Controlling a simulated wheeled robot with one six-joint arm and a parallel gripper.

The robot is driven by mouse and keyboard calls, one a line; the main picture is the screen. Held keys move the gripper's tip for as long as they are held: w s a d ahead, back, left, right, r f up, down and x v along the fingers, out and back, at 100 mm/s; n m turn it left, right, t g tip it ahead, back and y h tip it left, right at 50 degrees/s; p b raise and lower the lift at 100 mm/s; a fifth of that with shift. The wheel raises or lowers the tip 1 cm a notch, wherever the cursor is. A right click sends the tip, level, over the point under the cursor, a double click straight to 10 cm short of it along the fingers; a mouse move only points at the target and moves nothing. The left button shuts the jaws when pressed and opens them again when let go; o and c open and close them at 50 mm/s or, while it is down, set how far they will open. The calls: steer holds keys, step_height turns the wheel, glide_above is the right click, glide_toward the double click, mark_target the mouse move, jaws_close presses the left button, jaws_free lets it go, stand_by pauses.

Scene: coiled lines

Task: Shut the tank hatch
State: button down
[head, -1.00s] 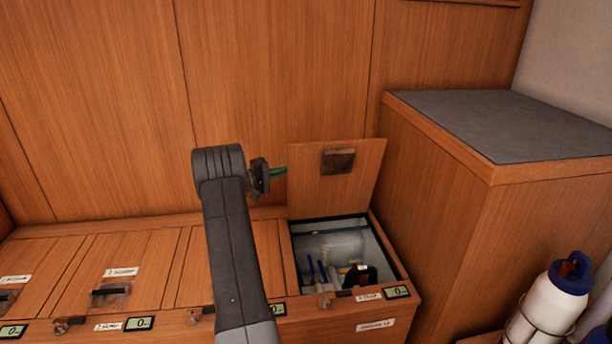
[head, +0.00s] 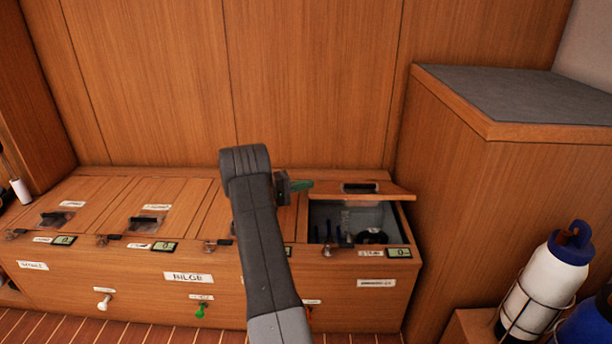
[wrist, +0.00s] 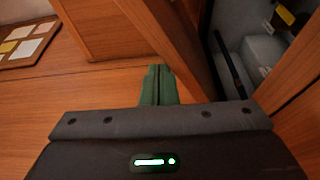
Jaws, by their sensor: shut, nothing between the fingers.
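The tank hatch (head: 385,191) is a wooden lid with a dark recessed handle, at the right end of the bench. It is tilted partway down, with its front edge raised above the opening. The open tank (head: 383,216) below has a grey inside holding dark and blue items. My gripper (head: 303,186), with green fingers, is at the lid's left edge; I cannot tell whether it touches. In the wrist view the shut, empty fingers (wrist: 158,84) are beside the slanted lid (wrist: 172,38), with the tank's inside (wrist: 262,48) at right. My arm hides part of the bench.
Other closed hatches (head: 148,215) with clear-covered handles lie to the left. Small gauges (head: 398,253) and latches line the bench's front edge. A tall wooden cabinet (head: 480,190) stands close on the right. A white bottle (head: 545,275) is in a rack at lower right.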

steer(key=shift+s+f, duration=0.3)
steer(key=shift+f, duration=0.3)
steer(key=shift+s+f, duration=0.25)
steer(key=shift+f, duration=0.3)
step_height(320, 180, up, 10)
steer(key=p, duration=0.3)
steer(key=shift+p, duration=0.4)
steer(key=shift+f, duration=0.15)
step_height(320, 180, down, 10)
steer(key=b, duration=0.4)
steer(key=shift+r, duration=0.2)
steer(key=shift+w+r, duration=0.2)
steer(key=shift+r, duration=0.15)
